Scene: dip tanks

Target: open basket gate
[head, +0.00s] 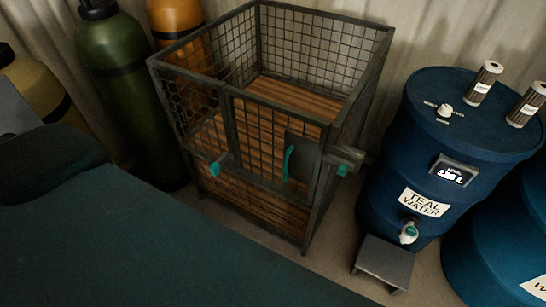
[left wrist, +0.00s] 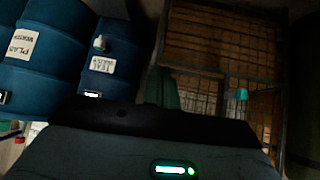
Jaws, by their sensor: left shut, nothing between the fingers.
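The basket (head: 185,125) is a dark metal mesh cage with a slatted wooden floor, standing upright. Its front gate (head: 262,125) appears closed, in line with the frame. A teal vertical handle (head: 288,163) sits by a dark plate on the gate. Teal-tipped fittings sit at the front left (head: 217,166) and right corner (head: 342,170). In the left wrist view the basket (left wrist: 222,72) is at the right, with one teal part (left wrist: 241,94). My right gripper is not in view.
A blue teal-water barrel (head: 385,165) stands right of the basket, with a small step (head: 384,262) before it. Another blue barrel (head: 490,245) is at the right edge. Green (head: 120,90) and orange (head: 175,18) gas cylinders stand left and behind. Floor shows between basket and step.

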